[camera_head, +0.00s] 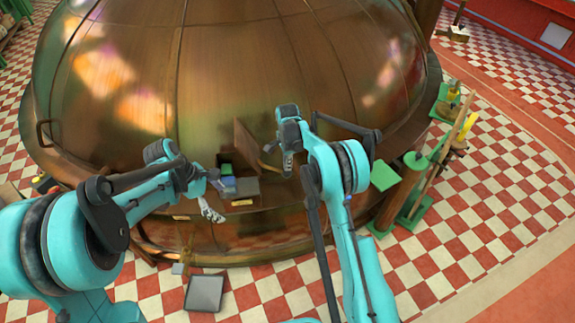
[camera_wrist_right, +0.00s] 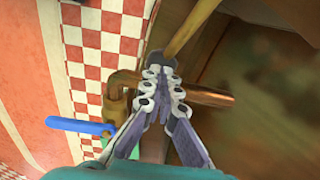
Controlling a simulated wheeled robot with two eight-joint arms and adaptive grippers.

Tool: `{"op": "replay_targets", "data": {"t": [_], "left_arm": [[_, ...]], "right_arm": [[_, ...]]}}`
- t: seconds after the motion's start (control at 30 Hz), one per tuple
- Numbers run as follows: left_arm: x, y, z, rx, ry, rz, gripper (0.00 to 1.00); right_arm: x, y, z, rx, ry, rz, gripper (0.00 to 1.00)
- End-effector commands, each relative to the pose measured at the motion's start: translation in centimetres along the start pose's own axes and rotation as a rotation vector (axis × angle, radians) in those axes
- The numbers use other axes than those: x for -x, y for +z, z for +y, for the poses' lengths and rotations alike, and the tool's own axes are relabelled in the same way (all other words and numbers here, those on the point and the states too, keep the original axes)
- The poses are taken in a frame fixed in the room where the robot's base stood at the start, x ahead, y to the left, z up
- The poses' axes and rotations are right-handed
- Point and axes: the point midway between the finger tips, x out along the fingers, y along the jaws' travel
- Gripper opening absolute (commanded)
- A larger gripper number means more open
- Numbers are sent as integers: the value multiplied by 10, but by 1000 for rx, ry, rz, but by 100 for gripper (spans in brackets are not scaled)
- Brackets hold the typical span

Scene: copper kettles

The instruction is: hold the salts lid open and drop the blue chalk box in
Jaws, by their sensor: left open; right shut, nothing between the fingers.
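A brown lid panel (camera_head: 244,141), likely the salts lid, stands raised behind a small dark box (camera_head: 246,187) on the kettle's front ledge. A small blue block (camera_head: 228,182), likely the chalk box, is beside the dark box, with a green block (camera_head: 226,169) behind it. My left gripper (camera_head: 211,211) is open and empty, just in front and left of the blue block. My right gripper (camera_head: 288,162) is shut and empty, right of the raised lid; whether it touches the lid is unclear. Its closed fingers show in the right wrist view (camera_wrist_right: 162,95).
The large copper kettle (camera_head: 200,70) fills the back. Green stands (camera_head: 384,176) with a wooden pole are at right. A grey tray (camera_head: 205,293) lies on the checkered floor in front. The right wrist view shows a copper pipe (camera_wrist_right: 205,97) and a blue valve handle (camera_wrist_right: 78,126).

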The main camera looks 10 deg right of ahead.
Motion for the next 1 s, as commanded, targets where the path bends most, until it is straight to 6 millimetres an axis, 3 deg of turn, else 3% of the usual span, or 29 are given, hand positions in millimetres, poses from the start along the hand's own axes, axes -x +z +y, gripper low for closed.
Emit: {"op": "replay_targets", "data": {"t": [0.37, 1.0], "left_arm": [[2, 1, -1, 0, 0, 0, 90], [28, 12, 0, 0, 0, 0, 90]], "right_arm": [[4, 0, 0, 0, 0, 0, 0], [59, 0, 0, 0, 0, 0, 0]]}}
